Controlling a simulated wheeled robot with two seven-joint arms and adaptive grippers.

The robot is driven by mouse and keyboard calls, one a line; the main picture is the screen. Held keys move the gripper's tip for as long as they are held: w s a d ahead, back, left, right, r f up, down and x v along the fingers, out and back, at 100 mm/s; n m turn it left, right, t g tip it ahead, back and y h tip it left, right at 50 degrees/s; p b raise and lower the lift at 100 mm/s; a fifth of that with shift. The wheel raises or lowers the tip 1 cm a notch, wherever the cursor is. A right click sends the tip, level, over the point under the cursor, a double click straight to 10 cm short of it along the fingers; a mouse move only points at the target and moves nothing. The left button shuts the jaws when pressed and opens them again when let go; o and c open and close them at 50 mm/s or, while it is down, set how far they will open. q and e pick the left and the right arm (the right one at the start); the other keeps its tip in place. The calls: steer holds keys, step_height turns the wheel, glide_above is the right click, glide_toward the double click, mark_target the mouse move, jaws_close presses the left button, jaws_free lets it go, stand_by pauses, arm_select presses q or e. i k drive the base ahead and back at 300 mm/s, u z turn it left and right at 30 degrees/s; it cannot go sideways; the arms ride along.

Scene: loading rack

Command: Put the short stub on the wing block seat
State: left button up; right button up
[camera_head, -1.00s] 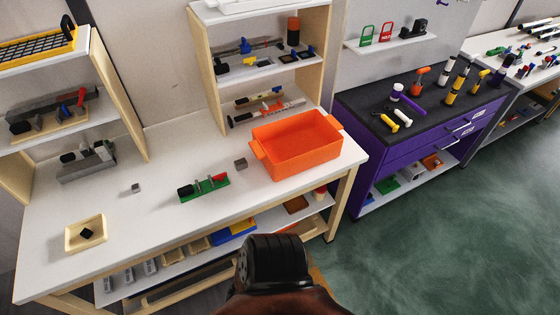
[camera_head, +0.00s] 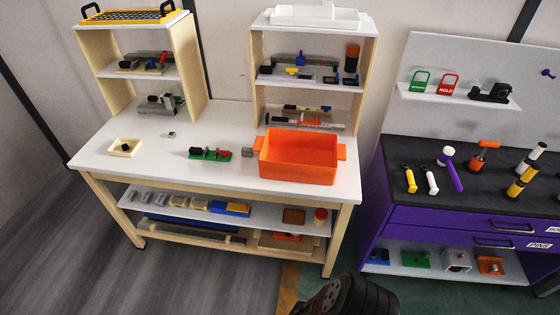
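I cannot tell for sure which piece is the short stub or which is the wing block seat. On the white workbench (camera_head: 100,160), a cream tray (camera_head: 113,153) at the left holds a small black piece (camera_head: 126,147). A small grey block (camera_head: 169,134) lies behind and to its right. A green plate (camera_head: 219,158) carrying black, red and grey parts sits at the front middle. A darker grey block (camera_head: 247,152) lies between it and the orange bin. Neither of my grippers is in view. A dark rounded part of mine shows at the bottom edge.
An orange bin (camera_head: 298,173) fills the bench's right end. Shelf units with yellow rack (camera_head: 135,17) and white tray (camera_head: 310,18) stand at the back. A purple cabinet (camera_head: 450,222) with tools stands at the right, past a gap. Bare bench lies between tray and green plate.

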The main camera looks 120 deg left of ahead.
mark_target(212, 155)
steer(key=z, duration=0.05)
steer(key=i, duration=0.1)
steer(key=u, duration=3.4)
